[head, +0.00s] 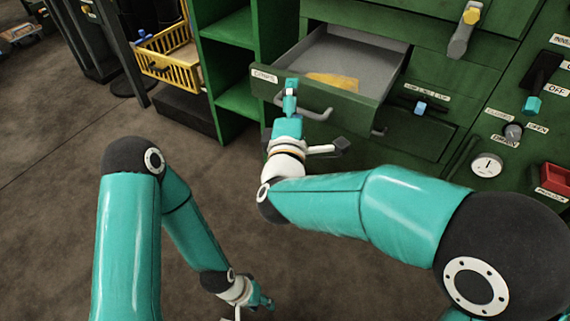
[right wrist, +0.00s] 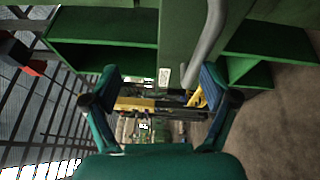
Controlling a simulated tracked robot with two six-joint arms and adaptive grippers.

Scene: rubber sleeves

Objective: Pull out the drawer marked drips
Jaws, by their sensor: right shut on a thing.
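A green drawer (head: 325,118) with a grey tray inside stands pulled out of the green cabinet. A yellow thing (head: 333,80) lies in it. Its front carries a small white label (head: 264,76), too small to read surely, and a grey bar handle (head: 318,113). My right gripper (head: 291,88) is at the left end of this handle, shut on it. In the right wrist view the handle (right wrist: 208,42) runs up from beside one fingertip, and the label (right wrist: 164,77) shows between the fingers. My left gripper (head: 264,301) hangs low over the floor, away from the cabinet; its jaws are unclear.
Another labelled drawer front (head: 410,127) is right of and below the open one. A dial (head: 487,165), levers and a red box (head: 555,179) are at the right. Green shelves (head: 238,65) and a yellow crate (head: 172,57) are at the left. Floor in front is clear.

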